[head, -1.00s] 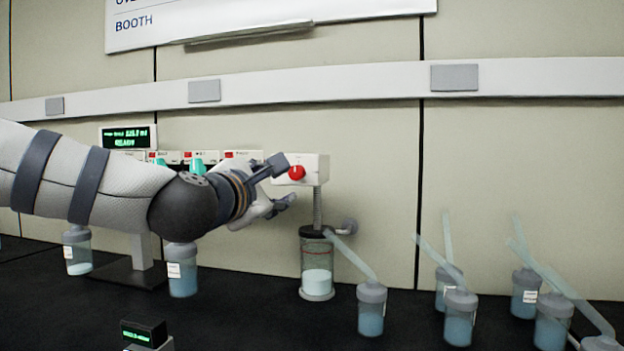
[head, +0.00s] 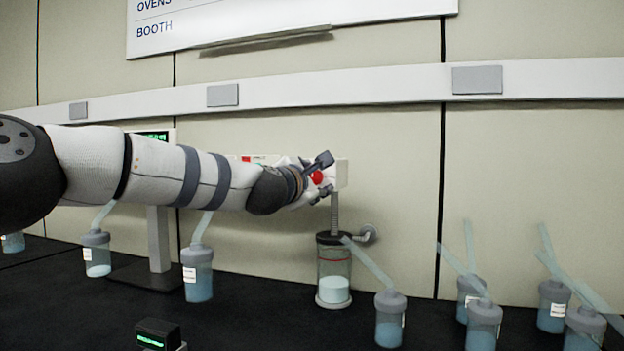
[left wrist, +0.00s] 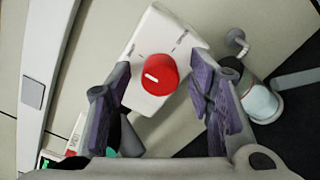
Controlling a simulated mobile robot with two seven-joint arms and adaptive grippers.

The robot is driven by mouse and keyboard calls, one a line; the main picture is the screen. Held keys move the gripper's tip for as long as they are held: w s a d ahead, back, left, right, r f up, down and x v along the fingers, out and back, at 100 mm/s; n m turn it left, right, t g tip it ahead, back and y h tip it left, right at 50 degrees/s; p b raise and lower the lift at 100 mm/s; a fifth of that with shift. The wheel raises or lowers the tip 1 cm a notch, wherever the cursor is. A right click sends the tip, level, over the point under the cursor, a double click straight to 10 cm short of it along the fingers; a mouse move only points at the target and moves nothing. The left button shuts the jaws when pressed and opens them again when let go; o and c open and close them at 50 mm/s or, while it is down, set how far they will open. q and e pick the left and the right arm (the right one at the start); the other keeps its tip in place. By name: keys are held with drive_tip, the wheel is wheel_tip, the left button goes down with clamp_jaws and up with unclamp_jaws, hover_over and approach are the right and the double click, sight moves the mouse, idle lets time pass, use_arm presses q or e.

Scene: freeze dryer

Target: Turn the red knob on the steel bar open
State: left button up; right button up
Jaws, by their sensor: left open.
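The red knob (head: 317,178) sits on the front of a white block at the right end of the steel bar (head: 335,174), which is mostly hidden behind my left arm. Gaps show between the pads and the knob, so I see no contact. My right gripper is not in view.
A clear jar with white contents (head: 333,270) stands below the knob's block. Several flasks with blue liquid and slanted tubes stand on the dark bench, such as one at the front (head: 389,320). A small black display (head: 158,335) stands in front. The wall is close behind.

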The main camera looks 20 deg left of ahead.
use_arm(q)
clamp_jaws()
drive_tip(key=shift+m, duration=0.3)
drive_tip(key=m, duration=0.3)
drive_tip(key=shift+m, duration=0.3)
drive_tip(key=m, duration=0.4)
drive_tip(key=shift+m, duration=0.3)
drive_tip(key=m, duration=0.4)
drive_tip(key=shift+m, duration=2.5)
